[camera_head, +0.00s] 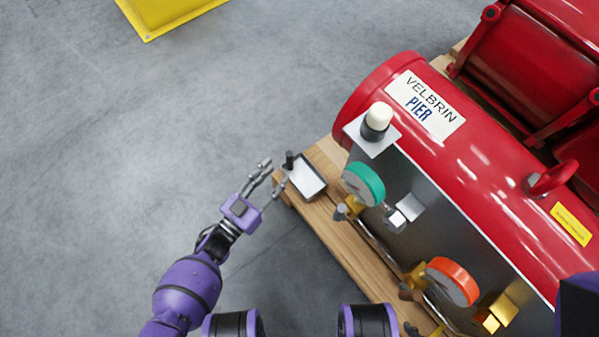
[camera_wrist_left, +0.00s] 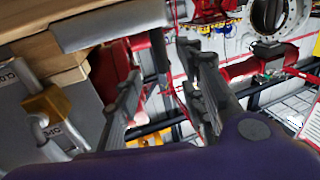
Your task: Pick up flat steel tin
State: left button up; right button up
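In the left wrist view, a grey flat-sided piece along the wood at the top looks like the same tin (camera_wrist_left: 112,26). My left gripper (camera_head: 273,176) is just left of the tin, over the pallet's edge. Its fingers are spread with nothing between them, also in the left wrist view (camera_wrist_left: 163,95). I cannot tell whether a fingertip touches the tin. My right gripper is out of view.
A small dark post (camera_head: 289,160) stands at the tin's left end. The grey floor at left is clear up to a yellow object (camera_head: 165,12).

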aim_at(290, 157)
pick_arm(q)
jog(key=x, duration=0.2)
jog(key=shift+w+d+b, duration=0.25)
jog(key=shift+w+b, duration=0.05)
jog(key=b+x, duration=0.2)
jog(key=x, duration=0.2)
jog(key=shift+w+f, duration=0.15)
jog(key=shift+w+d, duration=0.25)
grip_shut()
